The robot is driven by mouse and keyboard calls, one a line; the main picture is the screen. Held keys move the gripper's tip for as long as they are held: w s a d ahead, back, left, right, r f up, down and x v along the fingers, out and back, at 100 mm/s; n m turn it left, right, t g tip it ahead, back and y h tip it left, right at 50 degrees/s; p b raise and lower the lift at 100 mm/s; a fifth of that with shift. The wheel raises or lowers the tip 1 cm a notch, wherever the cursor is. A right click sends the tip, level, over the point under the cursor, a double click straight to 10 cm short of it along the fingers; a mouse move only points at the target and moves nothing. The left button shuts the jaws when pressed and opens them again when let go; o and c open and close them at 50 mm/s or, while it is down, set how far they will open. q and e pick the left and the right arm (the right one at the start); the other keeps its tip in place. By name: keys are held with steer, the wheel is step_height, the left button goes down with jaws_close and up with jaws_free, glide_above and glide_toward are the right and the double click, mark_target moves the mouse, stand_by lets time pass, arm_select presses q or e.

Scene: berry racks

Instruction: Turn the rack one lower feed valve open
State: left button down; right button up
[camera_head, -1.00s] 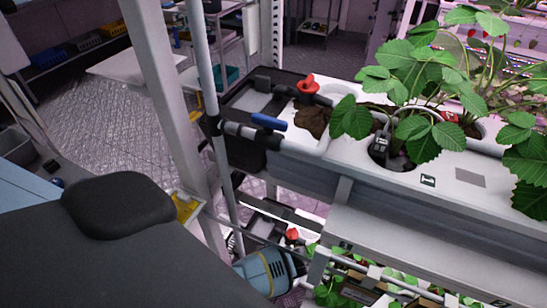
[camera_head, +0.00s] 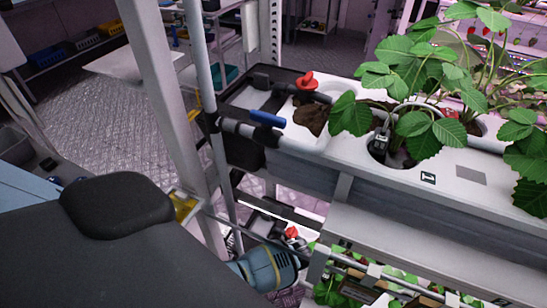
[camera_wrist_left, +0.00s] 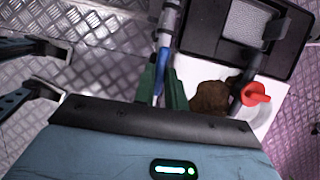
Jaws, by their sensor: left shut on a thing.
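The lower feed valve has a blue lever (camera_wrist_left: 160,74), seen in the left wrist view beneath a grey pipe fitting (camera_wrist_left: 169,18). The lever points roughly along the pipe, slightly tilted. My left gripper (camera_wrist_left: 160,92) has its green fingers on either side of the lever and is shut on it. In the head view my left wrist (camera_head: 268,268) is beside the lower trough, by its red knob (camera_head: 292,232). The fingers and lower lever are hidden there. The red knob also shows in the left wrist view (camera_wrist_left: 256,94). My right gripper is not in view.
The upper trough (camera_head: 345,172) stands above, with its own blue lever (camera_head: 268,119), red knob (camera_head: 307,82) and strawberry plants (camera_head: 415,125). A rack post (camera_head: 165,95) and a thin pipe (camera_head: 203,75) stand close to my left arm. Open floor (camera_head: 105,125) lies left.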

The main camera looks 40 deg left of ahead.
arm_select(q)
steer(key=c, duration=1.4)
jaws_free()
steer(key=shift+c, duration=0.2)
